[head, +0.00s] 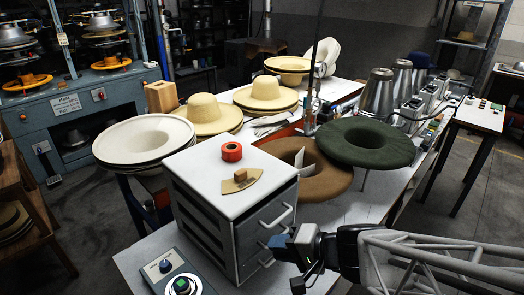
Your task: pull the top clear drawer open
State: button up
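A drawer cabinet (215,190) with a white top stands at the centre front of the table. Its drawer fronts face right, one above another, and look grey and see-through. The top drawer (262,220) looks closed, with a pale bar handle (281,214) across its front. My gripper (279,243) comes in from the right, with its bluish tip in front of the drawer fronts, just below the top handle. It partly hides the lower drawers and handles. I cannot tell whether it touches the cabinet, or whether its fingers are open or shut.
A red tape roll (232,151) and a wooden-knobbed scraper (240,180) lie on the cabinet top. Brown (318,168) and green (365,142) hat forms stand behind. Bare table shows right of the cabinet.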

jog(key=s+a+f+n+g+h, duration=0.1)
jog(key=s+a+n+g+h, duration=0.2)
jog(key=s+n+g+h, duration=0.3)
jog(key=shift+s+n, duration=0.9)
jog(key=shift+s, duration=0.35)
dwell(0.6)
jog(key=d+r+m+t+h, duration=0.1)
jog(key=d+r+h, duration=0.2)
jog(key=d+r, duration=0.2)
jog(key=w+d+r+m+t+h, duration=0.1)
jog(key=d+r+m+t+h, duration=0.1)
jog(key=d+r, duration=0.4)
jog(key=d, duration=0.5)
jog(key=shift+w+d+r+h, duration=0.2)
jog(key=shift+d+r+h, duration=0.1)
jog(key=shift+d+h, duration=0.1)
